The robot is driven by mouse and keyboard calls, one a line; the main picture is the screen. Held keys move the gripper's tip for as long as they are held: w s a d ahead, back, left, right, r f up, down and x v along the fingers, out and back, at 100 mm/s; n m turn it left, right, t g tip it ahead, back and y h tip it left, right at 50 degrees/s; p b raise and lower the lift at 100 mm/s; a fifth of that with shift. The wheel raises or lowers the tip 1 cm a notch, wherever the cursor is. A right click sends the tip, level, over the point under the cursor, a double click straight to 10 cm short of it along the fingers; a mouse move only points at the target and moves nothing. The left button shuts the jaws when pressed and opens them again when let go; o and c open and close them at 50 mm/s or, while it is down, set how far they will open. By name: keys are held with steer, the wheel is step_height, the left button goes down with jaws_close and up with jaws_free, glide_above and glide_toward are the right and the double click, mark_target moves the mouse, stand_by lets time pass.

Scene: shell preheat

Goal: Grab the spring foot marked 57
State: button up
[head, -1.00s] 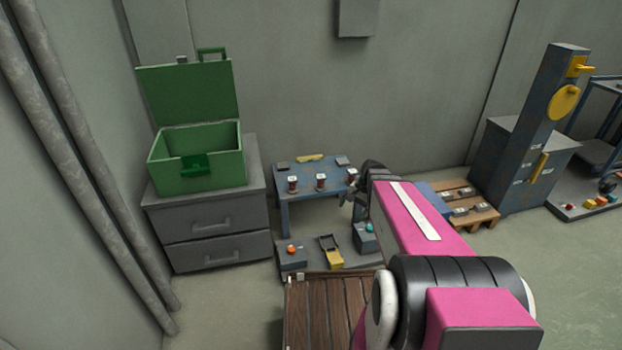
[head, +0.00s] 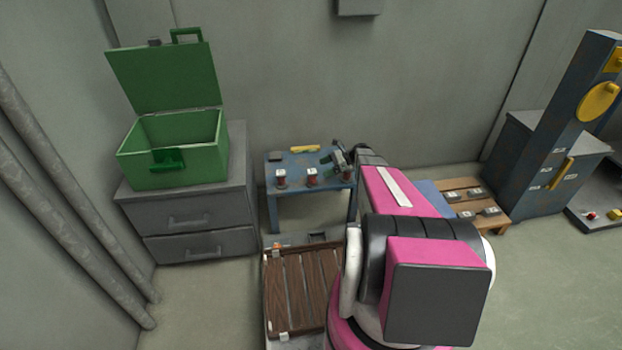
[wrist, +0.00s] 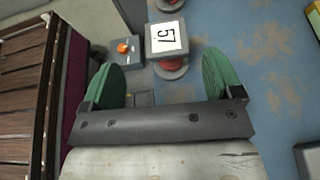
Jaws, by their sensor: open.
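The spring foot marked 57 (wrist: 166,38) shows in the wrist view, with a white label on its grey block top and a round red part below it. My gripper (wrist: 160,78) is open, its green pads apart and nothing held between them. The marked foot lies beyond the fingertips, toward the top of the picture. In the head view my gripper (head: 340,158) is over the right end of the blue table (head: 298,163). Red feet stand there, including a left one (head: 281,178) and a middle one (head: 311,177); their numbers are too small to read.
A yellow item (head: 305,149) lies at the table's back. A slatted wooden surface (head: 300,290) is in front. An open green box (head: 172,162) stands on grey drawers (head: 185,217) at left. A pallet (head: 480,203) with several grey blocks is at right. An orange button (wrist: 125,47) is near the marked foot.

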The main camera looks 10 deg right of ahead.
mark_target(315, 171)
steer(key=shift+w+x, duration=0.2)
steer(key=shift+x, duration=1.55)
steer(key=shift+w+x, duration=0.15)
steer(key=shift+x, duration=1.65)
steer(key=shift+d+f, duration=0.1)
steer(key=shift+f, duration=0.05)
steer(key=c, duration=1.2)
